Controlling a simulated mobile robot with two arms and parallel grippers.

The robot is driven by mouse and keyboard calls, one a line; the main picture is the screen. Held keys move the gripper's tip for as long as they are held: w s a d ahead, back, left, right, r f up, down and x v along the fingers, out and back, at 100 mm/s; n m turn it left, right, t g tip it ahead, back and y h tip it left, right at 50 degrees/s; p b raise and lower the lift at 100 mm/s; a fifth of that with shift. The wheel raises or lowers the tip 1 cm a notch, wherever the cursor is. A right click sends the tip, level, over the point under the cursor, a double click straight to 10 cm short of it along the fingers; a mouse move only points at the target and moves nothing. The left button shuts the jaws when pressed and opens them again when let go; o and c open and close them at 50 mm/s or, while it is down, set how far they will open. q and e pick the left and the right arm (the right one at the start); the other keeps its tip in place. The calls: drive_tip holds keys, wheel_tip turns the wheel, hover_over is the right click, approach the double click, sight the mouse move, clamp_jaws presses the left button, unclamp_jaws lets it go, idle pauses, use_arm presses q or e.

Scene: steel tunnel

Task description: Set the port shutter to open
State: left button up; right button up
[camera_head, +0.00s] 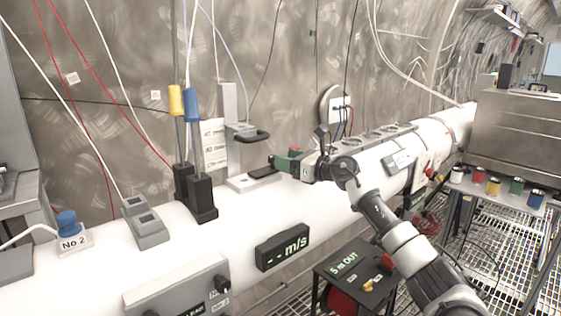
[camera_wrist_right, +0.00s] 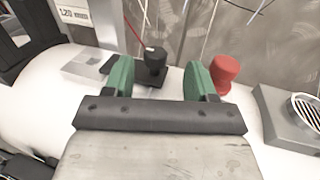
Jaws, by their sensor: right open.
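My right gripper (camera_head: 277,163) reaches in from the right over the white pipe, its green fingers pointing left. In the right wrist view, its two fingers (camera_wrist_right: 158,80) are apart with empty space between them. A black knob (camera_wrist_right: 155,60) on a small dark plate shows in that gap, just beyond the fingertips; I cannot tell whether they touch it. It may be the port shutter's knob, but no label confirms this. A red stopper (camera_wrist_right: 224,72) stands close to the right finger. In the head view the gripper hides most of this spot. My left gripper is not in view.
A grey post with a black handle (camera_head: 250,136) stands left of the gripper on the white pipe (camera_head: 330,202). Yellow (camera_head: 176,101) and blue (camera_head: 193,106) topped rods stand farther left. A vented grey block (camera_wrist_right: 292,114) is at right in the wrist view.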

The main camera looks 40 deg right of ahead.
drive_tip(key=b+v, duration=0.2)
drive_tip(key=v, duration=0.5)
drive_tip(key=shift+s+d, duration=0.15)
drive_tip(key=shift+s, duration=0.25)
